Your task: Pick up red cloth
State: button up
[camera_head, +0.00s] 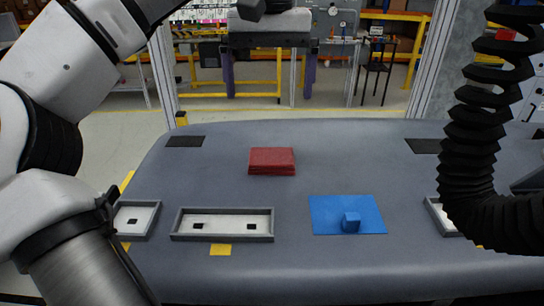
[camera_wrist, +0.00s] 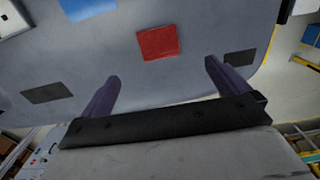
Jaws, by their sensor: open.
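The red cloth (camera_head: 271,161) is a folded, layered stack lying flat on the grey table, near the middle and toward the far side. In the wrist view the red cloth (camera_wrist: 158,44) shows as a small red square ahead of the fingers, a little left of midway between them. My gripper (camera_wrist: 161,72) is open, with its two dark purple fingers wide apart and nothing between them. It is apart from the cloth. In the head view, my gripper's fingers show as purple posts (camera_head: 268,72) at the top, beyond the table.
Grey-rimmed trays (camera_head: 180,236) stand along the near side. Dark patches lie at the far corners. A black ribbed hose (camera_head: 466,150) hangs at the right. Table around the cloth is clear.

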jog(key=b, duration=0.4)
send_over(272, 156)
notch_tip(272, 156, down, 8)
jog(key=shift+a+r, duration=0.15)
jog(key=shift+r, duration=0.1)
jog(key=shift+f+p, duration=0.3)
jog(key=shift+f, duration=2.45)
jog(key=c, duration=0.9)
jog(key=shift+c, duration=0.2)
